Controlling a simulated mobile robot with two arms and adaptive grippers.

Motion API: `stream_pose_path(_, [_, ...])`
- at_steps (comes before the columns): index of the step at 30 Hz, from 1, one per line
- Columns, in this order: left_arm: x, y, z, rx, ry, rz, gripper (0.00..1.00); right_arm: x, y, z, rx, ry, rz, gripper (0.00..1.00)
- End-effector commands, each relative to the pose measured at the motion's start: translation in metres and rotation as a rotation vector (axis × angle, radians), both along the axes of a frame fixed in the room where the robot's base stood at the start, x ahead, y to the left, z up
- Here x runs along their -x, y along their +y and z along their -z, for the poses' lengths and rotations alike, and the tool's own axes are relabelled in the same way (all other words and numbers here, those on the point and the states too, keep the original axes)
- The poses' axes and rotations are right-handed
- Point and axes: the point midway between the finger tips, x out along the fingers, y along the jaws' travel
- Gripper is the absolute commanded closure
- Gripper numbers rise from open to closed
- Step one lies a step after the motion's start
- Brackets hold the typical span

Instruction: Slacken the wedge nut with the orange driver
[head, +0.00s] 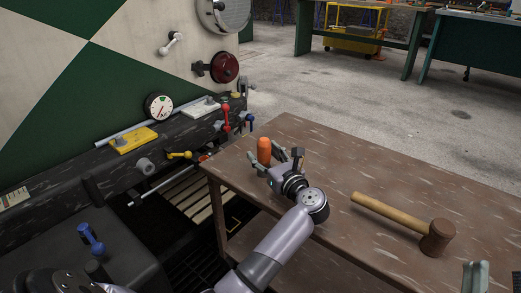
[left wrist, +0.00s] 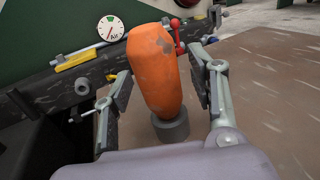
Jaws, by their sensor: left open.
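The orange driver (head: 264,150) stands upright at the left edge of the brown table, handle up. In the left wrist view its scuffed orange handle (left wrist: 155,70) rises from a dark grey collar (left wrist: 171,129). My left gripper (head: 280,158) is open, with one finger on each side of the handle. The left wrist view shows gaps between the fingers and the handle. A grey round fitting (head: 144,165) sticks out of the dark beam; I cannot tell whether it is the wedge nut. A grey piece at the lower right edge looks like part of my right gripper (head: 476,277), mostly cut off.
A wooden mallet (head: 405,222) lies on the brown table (head: 350,165), right of my left arm. The dark beam (head: 70,180) carries a gauge (head: 158,106), a yellow block (head: 132,139), and red and blue levers. A dark pit gap separates beam and table.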

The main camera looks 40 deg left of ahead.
Motion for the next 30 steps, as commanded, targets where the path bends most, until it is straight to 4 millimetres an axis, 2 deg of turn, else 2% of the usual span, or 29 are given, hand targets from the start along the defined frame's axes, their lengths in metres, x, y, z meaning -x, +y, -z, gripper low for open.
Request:
stream_pose_path(9, [0.0, 0.0016, 0.0001, 0.0, 0.0, 0.001, 0.47, -0.0017, -0.0002, 0.0032, 0.006, 0.019, 0.001, 0.6])
stream_pose_path(30, [-0.0001, 0.0015, -0.0001, 0.0, 0.0, 0.001, 0.94, -0.0017, 0.0002, 0.0033, 0.004, 0.018, 0.001, 0.6])
